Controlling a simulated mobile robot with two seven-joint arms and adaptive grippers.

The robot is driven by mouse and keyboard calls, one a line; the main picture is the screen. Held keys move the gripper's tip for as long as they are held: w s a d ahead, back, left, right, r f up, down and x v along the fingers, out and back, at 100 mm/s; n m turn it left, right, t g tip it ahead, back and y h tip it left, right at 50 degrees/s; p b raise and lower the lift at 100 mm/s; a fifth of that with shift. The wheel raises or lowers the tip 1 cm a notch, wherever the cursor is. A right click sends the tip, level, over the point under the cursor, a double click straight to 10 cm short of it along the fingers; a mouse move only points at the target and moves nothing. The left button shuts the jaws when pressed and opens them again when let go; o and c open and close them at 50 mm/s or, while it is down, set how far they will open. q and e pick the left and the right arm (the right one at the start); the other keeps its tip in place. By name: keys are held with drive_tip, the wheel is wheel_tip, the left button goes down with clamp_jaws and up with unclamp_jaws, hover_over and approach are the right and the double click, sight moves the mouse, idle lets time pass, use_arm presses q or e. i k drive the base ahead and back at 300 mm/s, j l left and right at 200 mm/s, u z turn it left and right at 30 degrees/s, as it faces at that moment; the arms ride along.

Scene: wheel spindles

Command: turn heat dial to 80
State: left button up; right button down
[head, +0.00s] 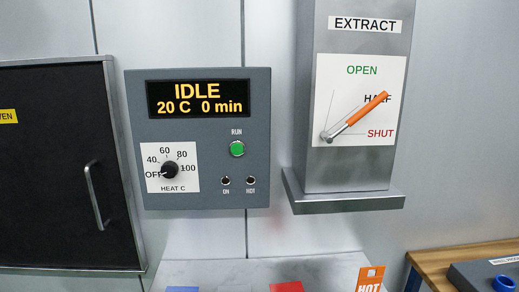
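The heat dial (170,169) is a black knob on a white plate on the grey control panel (205,199). Its scale reads OFF, 40, 60, 80, 100, with "HEAT C" below. A small pale mark on the knob is on its lower left, on the OFF side. The 80 label (182,154) is up and right of the knob. The display (198,98) reads "IDLE", "20 C" and "0 min". Neither gripper shows in the head view, and nothing touches the dial.
A green RUN button (237,149) and ON and HOT lamps are right of the dial. A dark door with a handle (97,195) is at left. The EXTRACT lever (360,113) points toward HALF. A pale worktop (225,272) with red and blue items lies below.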

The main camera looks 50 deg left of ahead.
sight(170, 169)
drive_tip(key=u, duration=1.8)
